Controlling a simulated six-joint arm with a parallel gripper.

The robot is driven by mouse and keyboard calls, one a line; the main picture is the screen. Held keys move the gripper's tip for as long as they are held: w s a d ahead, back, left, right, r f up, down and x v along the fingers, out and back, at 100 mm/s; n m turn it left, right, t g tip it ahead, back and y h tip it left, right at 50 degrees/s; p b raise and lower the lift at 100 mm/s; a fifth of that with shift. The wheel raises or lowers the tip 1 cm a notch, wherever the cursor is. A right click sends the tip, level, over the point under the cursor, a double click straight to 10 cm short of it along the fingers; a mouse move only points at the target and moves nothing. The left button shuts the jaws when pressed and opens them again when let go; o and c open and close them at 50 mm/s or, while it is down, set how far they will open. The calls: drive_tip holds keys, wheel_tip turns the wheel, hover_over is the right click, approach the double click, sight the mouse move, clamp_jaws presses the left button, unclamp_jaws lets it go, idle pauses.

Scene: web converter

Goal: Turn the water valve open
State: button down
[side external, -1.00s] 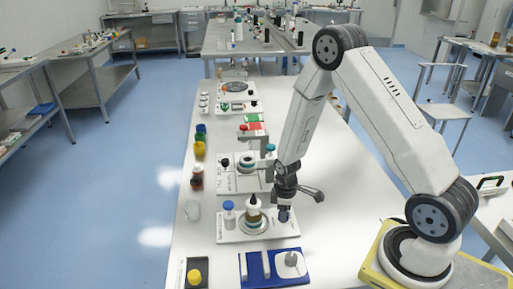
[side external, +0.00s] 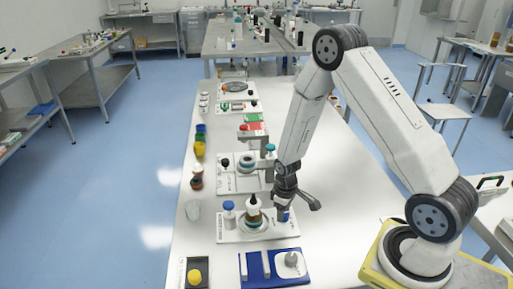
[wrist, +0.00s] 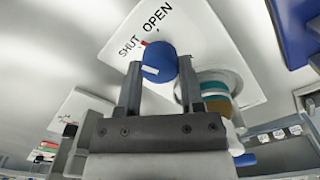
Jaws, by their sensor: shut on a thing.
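The water valve is a round blue knob (wrist: 159,62) with a white mark, mounted on a white plate (wrist: 190,30) printed SHUT and OPEN. A small red mark shows beside the knob near SHUT. My gripper (wrist: 160,75) is shut on the knob, one finger on each side. In the side external view, my gripper (side external: 283,203) points down over the right end of the white plate (side external: 226,234), and the blue knob (side external: 282,215) shows just below it. The exact angle of the knob is hard to read.
A blue tray (side external: 262,277) lies in front. Another white plate with a device (side external: 246,161) stands behind.

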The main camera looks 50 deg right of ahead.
drive_tip(key=m, duration=0.5)
drive_tip(key=shift+m, duration=0.3)
drive_tip(key=m, duration=0.5)
drive_tip(key=shift+m, duration=0.4)
drive_tip(key=shift+c, duration=1.1)
unclamp_jaws()
drive_tip(key=shift+r, duration=0.2)
drive_tip(key=shift+r, duration=3.75)
